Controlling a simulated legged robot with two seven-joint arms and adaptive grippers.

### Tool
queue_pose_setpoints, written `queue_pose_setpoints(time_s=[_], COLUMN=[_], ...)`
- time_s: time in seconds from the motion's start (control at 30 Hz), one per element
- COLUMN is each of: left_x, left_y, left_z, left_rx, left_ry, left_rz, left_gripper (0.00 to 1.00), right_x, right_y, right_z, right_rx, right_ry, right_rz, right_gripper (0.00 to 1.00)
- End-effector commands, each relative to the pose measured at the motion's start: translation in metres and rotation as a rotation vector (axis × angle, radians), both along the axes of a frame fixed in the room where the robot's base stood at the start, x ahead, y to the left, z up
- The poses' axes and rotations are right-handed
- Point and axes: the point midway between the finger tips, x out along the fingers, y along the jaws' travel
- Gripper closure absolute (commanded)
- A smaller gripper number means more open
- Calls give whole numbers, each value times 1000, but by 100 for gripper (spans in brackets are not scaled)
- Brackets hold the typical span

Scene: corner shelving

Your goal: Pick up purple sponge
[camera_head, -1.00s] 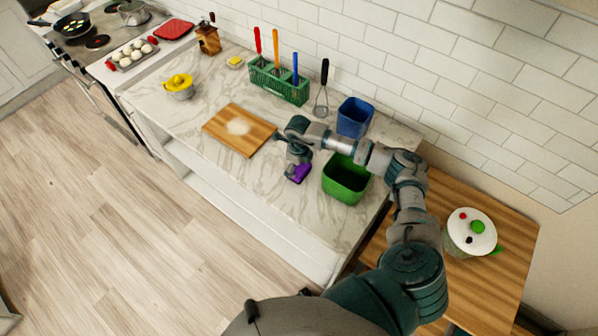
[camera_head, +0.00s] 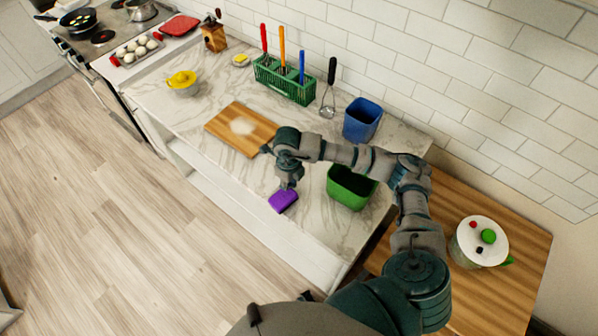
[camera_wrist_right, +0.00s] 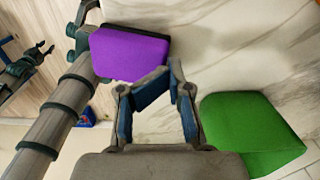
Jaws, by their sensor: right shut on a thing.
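The purple sponge (camera_head: 283,200) is at the front edge of the marble counter, left of the green bin. My right gripper (camera_head: 289,186) points down over its upper end and is shut on it. In the right wrist view the sponge (camera_wrist_right: 130,53) shows at the upper left, beyond my right gripper's blue-padded fingers (camera_wrist_right: 172,85); the contact itself is partly hidden. Whether the sponge touches the counter is hard to tell. Part of what looks like my left arm and gripper (camera_wrist_right: 38,58) shows small at the left of the wrist view.
The green bin (camera_head: 337,193) stands right of the sponge, with the blue bin (camera_head: 362,119) behind it. A cutting board (camera_head: 240,129) lies left of my right arm. A green rack (camera_head: 285,82) with utensils stands by the wall. A lidded pot (camera_head: 480,246) is on the wooden table.

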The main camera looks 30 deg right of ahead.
Motion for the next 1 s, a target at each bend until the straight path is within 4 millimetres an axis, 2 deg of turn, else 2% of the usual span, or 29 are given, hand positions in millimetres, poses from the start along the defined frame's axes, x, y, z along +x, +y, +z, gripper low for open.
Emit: queue_pose_setpoints(time_s=[0.1, 0.3, 0.7, 0.73, 0.97, 1.0], left_x=[-1, -1, -2, -2, -2, -2], left_y=[-3, -5, -4, -4, -4, -4], left_z=[-7, -11, -12, -12, -12, -12], left_rx=[-4, -6, -5, -5, -5, -5], left_ry=[1, 1, 2, 2, 2, 2], left_rz=[2, 1, 0, 0, 0, 0], left_gripper=[60, 60, 60, 60, 60, 60], right_x=[-16, -32, -37, -37, -36, -37], right_y=[28, 52, 58, 58, 58, 58], right_z=[2, 6, 8, 8, 8, 8], right_rx=[2, 0, 0, 1, 1, 1], right_ry=[-1, -1, -1, -2, -2, -2], right_rz=[7, 2, -1, -1, 0, 0], right_gripper=[100, 100, 100, 78, 20, 20])
